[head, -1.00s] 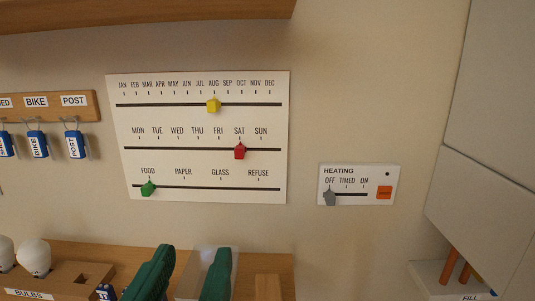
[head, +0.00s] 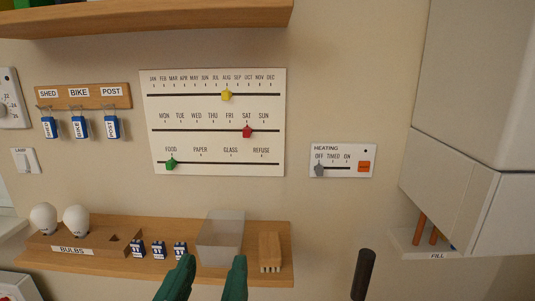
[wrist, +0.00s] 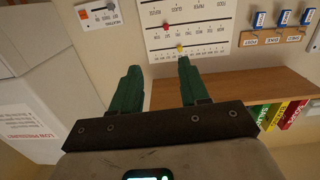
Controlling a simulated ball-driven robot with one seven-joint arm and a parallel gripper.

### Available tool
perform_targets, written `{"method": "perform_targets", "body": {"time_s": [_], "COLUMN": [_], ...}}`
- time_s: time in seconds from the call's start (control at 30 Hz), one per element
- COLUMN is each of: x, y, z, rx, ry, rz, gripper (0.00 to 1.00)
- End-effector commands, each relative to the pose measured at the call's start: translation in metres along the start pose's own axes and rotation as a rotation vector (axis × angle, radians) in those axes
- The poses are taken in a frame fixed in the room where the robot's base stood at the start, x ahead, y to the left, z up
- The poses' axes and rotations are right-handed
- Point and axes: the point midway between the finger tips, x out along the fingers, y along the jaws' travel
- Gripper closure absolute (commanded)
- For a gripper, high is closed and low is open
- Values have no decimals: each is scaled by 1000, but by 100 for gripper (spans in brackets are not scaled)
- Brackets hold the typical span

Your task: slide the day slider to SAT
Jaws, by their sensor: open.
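The white calendar board (head: 215,145) hangs on the wall in the head view. Its red day slider (head: 247,132) sits on the middle track directly under the SAT label. The yellow month slider (head: 227,95) is under AUG and the green slider (head: 172,163) is under FOOD. My gripper (head: 207,282) is low in the head view, below the board and apart from it, its two green fingers spread and empty. In the wrist view the board appears upside down, with the red slider (wrist: 166,28) beyond the open green fingers (wrist: 158,85).
A heating panel (head: 343,160) is right of the board. A key rack (head: 83,97) hangs to the left. Below, a wooden shelf (head: 120,262) carries bulbs, small boxes, a clear bin (head: 221,237) and a brush (head: 270,252). Another shelf (head: 150,22) overhangs the board.

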Motion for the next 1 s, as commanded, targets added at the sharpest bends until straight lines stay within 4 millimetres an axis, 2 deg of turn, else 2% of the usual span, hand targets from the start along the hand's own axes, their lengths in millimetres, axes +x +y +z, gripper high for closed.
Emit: {"method": "perform_targets", "body": {"time_s": [0.27, 0.47, 0.57, 0.63, 0.77, 0.8, 0.87, 1.0], "x": [29, 55, 67, 73, 70, 64, 53, 10], "y": [24, 59, 87, 114, 169, 186, 211, 262], "z": [47, 102, 144, 180, 252, 274, 306, 376], "rx": [-73, -143, -182, -208, -237, -240, -237, -197], "ry": [-111, -251, -356, -452, -652, -715, -809, -1030], "rz": [20, 43, 56, 68, 80, 83, 84, 73], "gripper": [55, 55, 55, 55, 55, 55, 55, 55]}}
